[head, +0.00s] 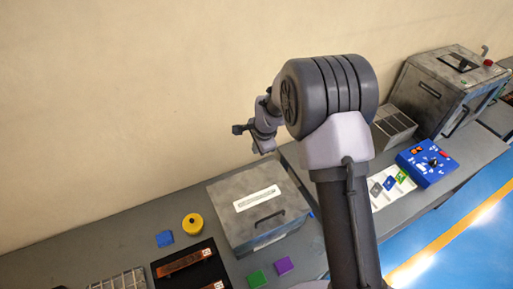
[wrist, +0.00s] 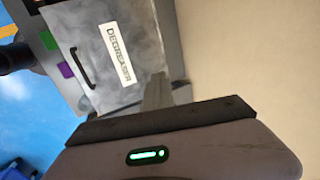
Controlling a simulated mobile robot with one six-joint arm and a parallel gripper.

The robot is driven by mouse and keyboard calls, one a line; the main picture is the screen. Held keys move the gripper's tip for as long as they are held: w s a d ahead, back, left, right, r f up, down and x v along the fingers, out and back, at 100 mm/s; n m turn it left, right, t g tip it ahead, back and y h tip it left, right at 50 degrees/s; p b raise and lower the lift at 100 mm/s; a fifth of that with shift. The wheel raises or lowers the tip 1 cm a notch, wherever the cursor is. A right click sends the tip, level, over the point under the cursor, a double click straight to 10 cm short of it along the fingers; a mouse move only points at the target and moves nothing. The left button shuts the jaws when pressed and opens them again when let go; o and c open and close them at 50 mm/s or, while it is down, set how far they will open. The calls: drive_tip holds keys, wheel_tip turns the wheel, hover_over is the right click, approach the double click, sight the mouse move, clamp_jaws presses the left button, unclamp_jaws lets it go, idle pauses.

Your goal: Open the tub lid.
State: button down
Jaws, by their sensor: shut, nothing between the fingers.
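The tub is a grey metal box (head: 250,238) on the bench, with its lid (head: 230,192) lying flat and closed on top. The lid carries a white label, which reads "DEGREASER" in the wrist view (wrist: 119,54). A dark bar handle (head: 269,216) is near the lid's front edge; it also shows in the wrist view (wrist: 83,67). My gripper (head: 238,129) is above and behind the tub, near the wall, clear of the handle. In the wrist view its fingers (wrist: 156,92) are shut and empty, beside the tub's rear edge.
A yellow round container (head: 193,224) and a blue block (head: 164,238) are left of the tub. Green (head: 257,279) and purple (head: 284,266) blocks lie in front of it. A black tray (head: 190,265) with copper bars is at front left. The wall (head: 120,120) is close behind.

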drive_tip(key=c, duration=2.2)
unclamp_jaws()
drive_tip(key=c, duration=1.5)
unclamp_jaws()
